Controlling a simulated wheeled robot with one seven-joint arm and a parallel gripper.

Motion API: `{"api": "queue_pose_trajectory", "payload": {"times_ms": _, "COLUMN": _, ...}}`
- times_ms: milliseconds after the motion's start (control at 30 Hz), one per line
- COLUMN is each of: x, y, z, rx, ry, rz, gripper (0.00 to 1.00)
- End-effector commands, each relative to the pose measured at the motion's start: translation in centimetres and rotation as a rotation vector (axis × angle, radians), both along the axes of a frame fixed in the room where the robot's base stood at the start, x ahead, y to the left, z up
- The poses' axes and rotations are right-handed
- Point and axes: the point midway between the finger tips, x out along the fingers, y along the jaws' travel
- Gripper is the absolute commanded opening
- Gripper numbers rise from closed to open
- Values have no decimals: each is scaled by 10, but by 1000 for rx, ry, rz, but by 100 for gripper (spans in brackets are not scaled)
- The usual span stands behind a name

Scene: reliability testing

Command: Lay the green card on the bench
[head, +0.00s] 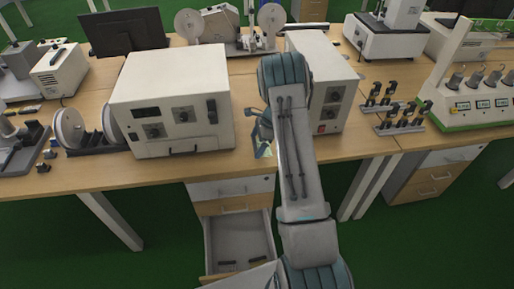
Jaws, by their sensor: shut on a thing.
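My gripper (262,148) is at the front edge of the wooden bench (340,147), in the gap between two large white instruments. It is shut on a small pale green piece, which looks like the green card (267,151). Only a little of the card shows, and my arm and fingers hide the rest. I cannot tell whether the card touches the bench top or is held above it.
A white instrument box (172,103) stands left of my gripper and another (322,75) stands behind my arm. Below the bench an open drawer (240,240) holds a few dark items. Small dark clamps (400,118) stand on the right.

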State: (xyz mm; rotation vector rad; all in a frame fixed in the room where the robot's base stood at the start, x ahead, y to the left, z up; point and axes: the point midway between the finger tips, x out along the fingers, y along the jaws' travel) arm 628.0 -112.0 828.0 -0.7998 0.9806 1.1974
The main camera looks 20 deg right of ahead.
Motion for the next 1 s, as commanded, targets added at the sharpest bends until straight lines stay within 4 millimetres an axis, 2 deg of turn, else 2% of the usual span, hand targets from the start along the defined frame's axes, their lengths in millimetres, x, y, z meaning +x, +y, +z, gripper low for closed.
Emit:
{"api": "queue_pose_trajectory", "payload": {"times_ms": 100, "x": 2, "y": 0, "z": -5, "rx": 0, "ry": 1, "rz": 0, "gripper": 69}}
{"api": "queue_pose_trajectory", "payload": {"times_ms": 400, "x": 2, "y": 0, "z": -38, "rx": 1, "ry": 0, "rz": 0, "gripper": 69}}
{"api": "queue_pose_trajectory", "payload": {"times_ms": 833, "x": 2, "y": 0, "z": -46, "rx": 0, "ry": -1, "rz": 1, "gripper": 69}}
{"api": "queue_pose_trajectory", "payload": {"times_ms": 867, "x": 2, "y": 0, "z": -45, "rx": 0, "ry": -1, "rz": 1, "gripper": 96}}
{"api": "queue_pose_trajectory", "payload": {"times_ms": 900, "x": 2, "y": 0, "z": -44, "rx": 0, "ry": 0, "rz": 1, "gripper": 100}}
{"api": "queue_pose_trajectory", "payload": {"times_ms": 1000, "x": 2, "y": 0, "z": -44, "rx": 0, "ry": 0, "rz": 1, "gripper": 100}}
